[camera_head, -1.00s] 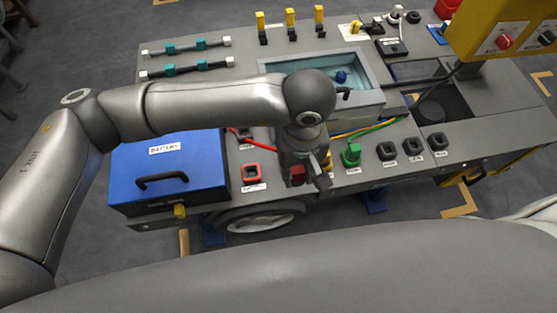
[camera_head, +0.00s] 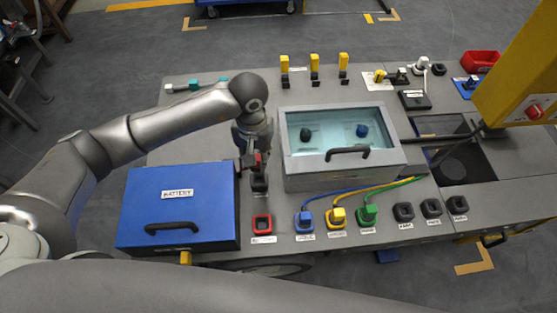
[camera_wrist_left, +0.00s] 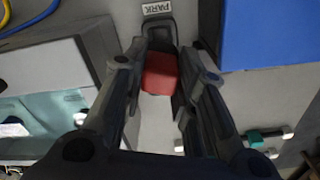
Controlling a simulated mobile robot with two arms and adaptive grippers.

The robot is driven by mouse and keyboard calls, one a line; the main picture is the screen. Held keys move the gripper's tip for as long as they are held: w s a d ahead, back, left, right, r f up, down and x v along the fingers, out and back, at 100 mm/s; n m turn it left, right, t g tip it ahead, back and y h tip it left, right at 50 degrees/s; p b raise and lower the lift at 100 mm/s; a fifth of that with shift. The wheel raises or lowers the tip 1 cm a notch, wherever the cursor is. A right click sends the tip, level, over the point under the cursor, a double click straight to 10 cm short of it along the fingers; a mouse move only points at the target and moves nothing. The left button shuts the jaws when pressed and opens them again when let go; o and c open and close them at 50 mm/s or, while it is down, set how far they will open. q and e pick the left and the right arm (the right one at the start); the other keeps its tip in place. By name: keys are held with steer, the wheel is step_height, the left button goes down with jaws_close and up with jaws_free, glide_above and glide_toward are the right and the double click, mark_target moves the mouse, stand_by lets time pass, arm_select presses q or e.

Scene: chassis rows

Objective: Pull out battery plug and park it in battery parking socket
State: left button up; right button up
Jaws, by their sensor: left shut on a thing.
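The red battery plug (camera_wrist_left: 160,75) is between the two fingers of my left gripper (camera_wrist_left: 158,88), which is shut on it. In the head view the plug (camera_head: 251,160) is partly hidden by the gripper (camera_head: 254,152). The black parking socket (camera_head: 260,183) lies just in front of it, between the blue box and the glass-topped box. In the left wrist view the plug overlaps the dark socket (camera_wrist_left: 160,32), beside a PARK label; I cannot tell whether it touches or enters it. The red-rimmed battery socket (camera_head: 262,224) is empty. My right gripper is out of view.
The blue battery box (camera_head: 180,210) stands close left of the gripper, the glass-topped box (camera_head: 340,178) close right. Blue, yellow and green plugs (camera_head: 337,217) sit in the front row, with several black sockets (camera_head: 432,208) to their right. A yellow panel (camera_head: 518,75) stands at right.

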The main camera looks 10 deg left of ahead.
mark_target(257, 167)
arm_select(q)
steer(key=shift+f+b, duration=1.05)
steer(key=shift+f, duration=1.25)
steer(key=shift+b, duration=0.7)
steer(key=shift+f+b, duration=0.95)
steer(key=shift+f, duration=0.1)
steer(key=shift+f+b, duration=0.35)
steer(key=shift+b, duration=0.1)
steer(key=o, duration=1.1)
